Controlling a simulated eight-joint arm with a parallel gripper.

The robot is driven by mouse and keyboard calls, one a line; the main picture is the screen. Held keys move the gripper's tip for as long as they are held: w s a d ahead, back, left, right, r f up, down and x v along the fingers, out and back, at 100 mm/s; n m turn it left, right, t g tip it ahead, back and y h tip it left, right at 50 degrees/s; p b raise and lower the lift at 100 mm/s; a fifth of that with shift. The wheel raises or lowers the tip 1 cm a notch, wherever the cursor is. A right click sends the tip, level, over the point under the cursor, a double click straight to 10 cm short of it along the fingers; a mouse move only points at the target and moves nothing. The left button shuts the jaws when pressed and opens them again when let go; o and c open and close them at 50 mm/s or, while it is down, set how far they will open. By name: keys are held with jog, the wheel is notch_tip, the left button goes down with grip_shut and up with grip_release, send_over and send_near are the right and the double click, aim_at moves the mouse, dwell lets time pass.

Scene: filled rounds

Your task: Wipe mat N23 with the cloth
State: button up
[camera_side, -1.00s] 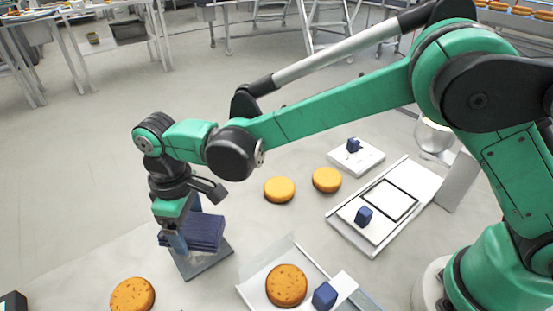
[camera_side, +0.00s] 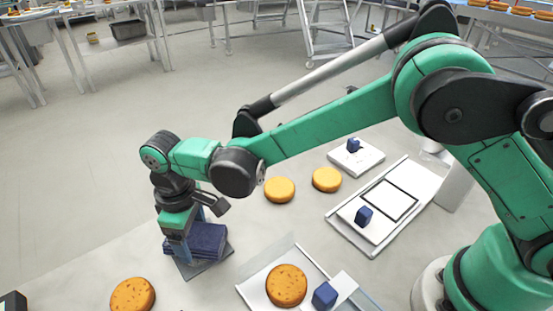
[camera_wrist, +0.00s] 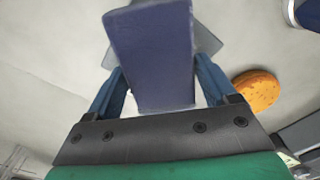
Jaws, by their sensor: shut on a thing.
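The cloth is a dark blue folded pad (camera_side: 208,241), and it also fills the middle of the wrist view (camera_wrist: 152,60). My gripper (camera_side: 180,252) is shut on it, with the blue fingers on either side in the wrist view (camera_wrist: 158,92). A flat grey mat (camera_side: 190,272) lies directly under the cloth, mostly covered by it. The mat's grey corners show beside the cloth in the wrist view (camera_wrist: 208,42). I cannot read a label on the mat. The cloth is at or just above the mat; I cannot tell if they touch.
Orange rounds lie at the front left (camera_side: 132,295) and behind (camera_side: 279,189). A white tray (camera_side: 254,284) with a round and a blue block (camera_side: 324,295) is right of the mat. A white board (camera_side: 415,181) with another blue block stands farther right. The floor at left is clear.

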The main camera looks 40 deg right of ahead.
jog(key=shift+f, duration=0.45)
dwell(0.4)
jog(key=shift+d, duration=0.1)
jog(key=shift+w+d+r, duration=0.1)
jog(key=shift+w+d, duration=0.5)
jog(key=shift+d, duration=0.2)
jog(key=shift+a, duration=1.85)
jog(key=shift+s, duration=0.1)
